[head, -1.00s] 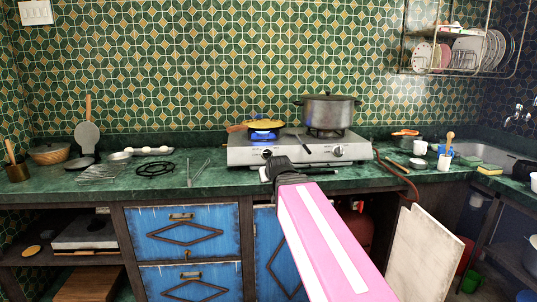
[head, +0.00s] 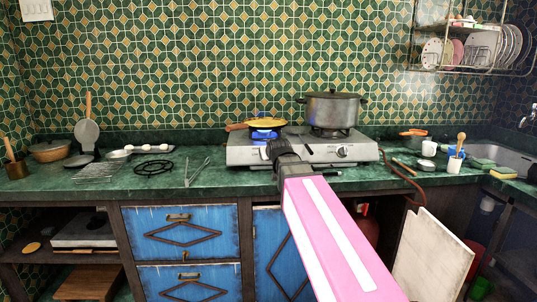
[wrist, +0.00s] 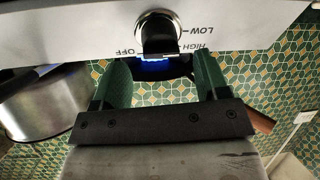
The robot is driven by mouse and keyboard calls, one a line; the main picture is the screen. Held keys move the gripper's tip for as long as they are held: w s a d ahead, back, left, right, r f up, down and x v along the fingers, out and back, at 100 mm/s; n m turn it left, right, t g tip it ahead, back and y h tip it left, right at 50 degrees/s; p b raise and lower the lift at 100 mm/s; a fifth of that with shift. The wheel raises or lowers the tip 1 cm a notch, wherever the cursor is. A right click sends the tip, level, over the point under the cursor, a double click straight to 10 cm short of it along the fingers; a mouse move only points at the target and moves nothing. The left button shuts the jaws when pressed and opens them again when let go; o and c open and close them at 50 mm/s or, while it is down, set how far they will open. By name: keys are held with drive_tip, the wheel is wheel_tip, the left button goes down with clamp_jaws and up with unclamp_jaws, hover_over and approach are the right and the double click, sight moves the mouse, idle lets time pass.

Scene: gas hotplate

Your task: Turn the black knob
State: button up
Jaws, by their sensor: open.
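The black knob (wrist: 158,35) with a silver ring is at the top of the wrist view, on the hotplate's front panel (wrist: 60,28), near printed OFF, LOW and HIGH marks. My gripper (wrist: 160,65) is open, its two fingers apart on either side of and just below the knob. I cannot tell whether they touch it. In the head view my gripper (head: 281,150) is in front of the left part of the gas hotplate (head: 300,152) and hides the left knob. Another knob (head: 342,152) shows on the right of the panel. A blue flame (head: 264,133) burns at the left burner.
A yellow-topped pan (head: 265,123) sits on the left burner and a lidded metal pot (head: 332,109) on the right one. Tongs (head: 197,172) and a black trivet (head: 154,168) lie on the green counter to the left. A hose (head: 401,178) runs down at right.

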drive_tip(key=x, duration=0.3)
drive_tip(key=shift+w+f, duration=0.15)
drive_tip(key=shift+w, duration=0.15)
drive_tip(key=c, duration=0.9)
